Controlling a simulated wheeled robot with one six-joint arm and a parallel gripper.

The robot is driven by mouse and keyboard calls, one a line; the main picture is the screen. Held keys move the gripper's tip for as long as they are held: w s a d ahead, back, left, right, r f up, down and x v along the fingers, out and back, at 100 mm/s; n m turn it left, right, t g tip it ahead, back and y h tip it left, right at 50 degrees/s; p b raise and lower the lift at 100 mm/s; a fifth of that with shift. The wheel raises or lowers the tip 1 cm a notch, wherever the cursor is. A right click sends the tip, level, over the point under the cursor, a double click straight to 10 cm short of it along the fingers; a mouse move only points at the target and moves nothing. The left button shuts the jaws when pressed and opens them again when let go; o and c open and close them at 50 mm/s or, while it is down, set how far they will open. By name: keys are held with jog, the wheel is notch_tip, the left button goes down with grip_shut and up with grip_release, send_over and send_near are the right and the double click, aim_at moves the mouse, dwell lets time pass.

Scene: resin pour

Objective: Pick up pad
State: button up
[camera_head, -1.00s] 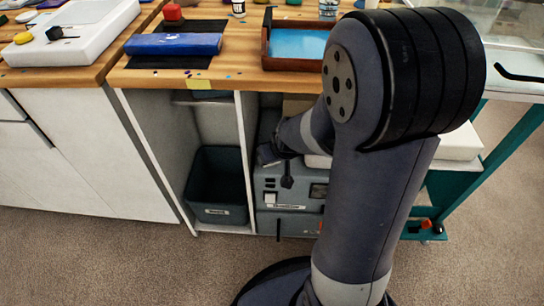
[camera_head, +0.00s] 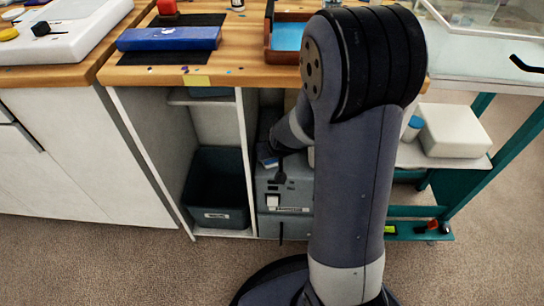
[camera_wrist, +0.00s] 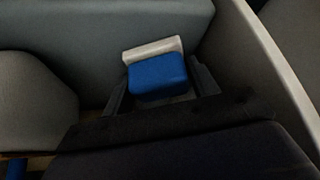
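The pad is a small blue block with a whitish backing. In the wrist view the blue pad (camera_wrist: 158,78) sits between the two fingers of my gripper (camera_wrist: 160,85). The fingers look close against its left and right sides, and its whitish edge shows beyond them. In the head view my gripper (camera_head: 274,160) is low in the cabinet opening, just at the top of a grey machine. A small blue and white patch of the pad (camera_head: 268,163) shows at its left end. My arm hides part of this area. Whether the pad is clear of the surface behind it cannot be told.
A white divider (camera_head: 246,160) stands just left of my gripper, with a dark bin (camera_head: 219,190) beyond it. The grey machine (camera_head: 285,200) is below. The wooden worktop (camera_head: 235,75) overhangs. A teal cart (camera_head: 490,165) with a white block (camera_head: 455,130) stands right.

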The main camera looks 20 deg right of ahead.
jog(key=c, duration=0.6)
jog(key=shift+o, duration=0.2)
jog(key=shift+r, duration=0.1)
notch_tip(320, 180, up, 3)
jog(key=shift+r+p, duration=0.1)
jog(key=shift+p, duration=1.05)
jog(key=shift+s+r, duration=0.2)
jog(key=shift+s, duration=0.1)
jog(key=s+d+b, duration=0.1)
jog(key=s+b, duration=0.1)
jog(key=s, duration=1.5)
jog(key=shift+s+d+f+b, duration=0.15)
jog(key=shift+s+d+b, duration=0.05)
jog(key=shift+b, duration=0.1)
